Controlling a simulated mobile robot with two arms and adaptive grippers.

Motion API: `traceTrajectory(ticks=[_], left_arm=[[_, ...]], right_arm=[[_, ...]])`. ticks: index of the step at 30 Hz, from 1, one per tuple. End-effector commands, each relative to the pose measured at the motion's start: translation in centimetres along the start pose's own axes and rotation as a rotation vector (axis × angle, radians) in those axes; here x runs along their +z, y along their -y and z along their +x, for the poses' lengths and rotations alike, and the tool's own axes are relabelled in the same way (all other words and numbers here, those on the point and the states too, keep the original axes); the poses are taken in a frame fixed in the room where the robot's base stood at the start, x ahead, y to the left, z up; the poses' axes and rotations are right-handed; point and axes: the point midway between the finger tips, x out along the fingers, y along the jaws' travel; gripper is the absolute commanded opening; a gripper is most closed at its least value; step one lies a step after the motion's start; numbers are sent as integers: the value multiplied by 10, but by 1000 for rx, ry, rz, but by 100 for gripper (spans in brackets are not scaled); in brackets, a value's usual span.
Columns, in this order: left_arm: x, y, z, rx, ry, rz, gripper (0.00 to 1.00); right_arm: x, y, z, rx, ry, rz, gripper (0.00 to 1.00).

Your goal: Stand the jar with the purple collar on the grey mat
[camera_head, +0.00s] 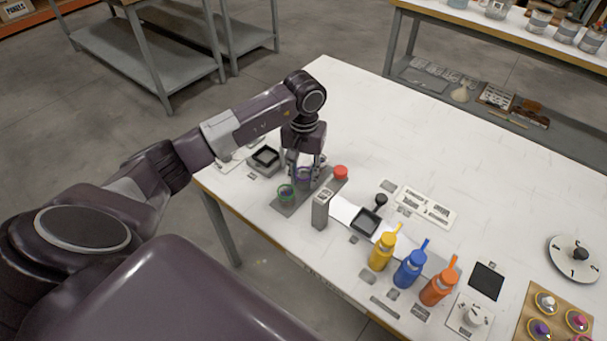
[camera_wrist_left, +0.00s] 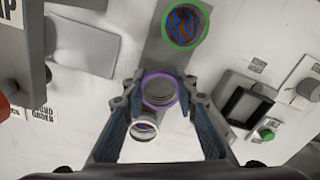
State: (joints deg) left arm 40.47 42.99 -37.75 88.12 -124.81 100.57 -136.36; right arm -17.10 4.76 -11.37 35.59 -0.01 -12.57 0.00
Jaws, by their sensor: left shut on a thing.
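The jar with the purple collar (camera_head: 304,174) is between the fingers of my left gripper (camera_head: 305,170). The wrist view shows the gripper (camera_wrist_left: 160,100) shut on this jar (camera_wrist_left: 159,89), with one finger on each side of the collar. A jar with a green collar (camera_head: 287,193) stands on the grey mat (camera_head: 299,202); the jar also shows in the wrist view (camera_wrist_left: 185,25), with bare mat (camera_wrist_left: 160,55) between it and the gripper. I cannot tell whether the held jar touches the surface below. My right gripper is out of view.
A tall grey block (camera_head: 320,209) and a red-topped item (camera_head: 340,173) stand close to the right. A black square dish (camera_head: 265,157) is on the left. A round item with a pale rim (camera_wrist_left: 143,127) sits near the fingers. Yellow, blue and orange bottles (camera_head: 411,268) stand further right.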

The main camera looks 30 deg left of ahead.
Motion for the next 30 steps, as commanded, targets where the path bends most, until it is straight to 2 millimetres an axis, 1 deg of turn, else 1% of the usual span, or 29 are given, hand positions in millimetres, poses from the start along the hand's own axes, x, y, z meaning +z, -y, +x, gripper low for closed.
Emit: traceTrajectory(ticks=[2, 7, 11, 12, 16, 26, 28, 30], left_arm=[[0, 0, 3, 1, -1, 1, 3], [0, 0, 3, 0, -2, 1, 3], [0, 0, 7, 0, -2, 1, 3], [0, 0, 6, 0, -2, 1, 29], [0, 0, 5, 0, -1, 1, 43], [0, 0, 3, 1, -1, 1, 44], [-1, 0, 0, 1, -2, 1, 44], [-2, 0, -8, 0, -7, 1, 44]], right_arm=[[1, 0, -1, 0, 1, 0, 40], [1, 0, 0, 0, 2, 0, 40], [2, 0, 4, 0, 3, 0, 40], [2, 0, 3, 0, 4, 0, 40], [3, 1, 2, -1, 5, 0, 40], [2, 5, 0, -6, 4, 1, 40], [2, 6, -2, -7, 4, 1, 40], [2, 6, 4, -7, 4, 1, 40]])
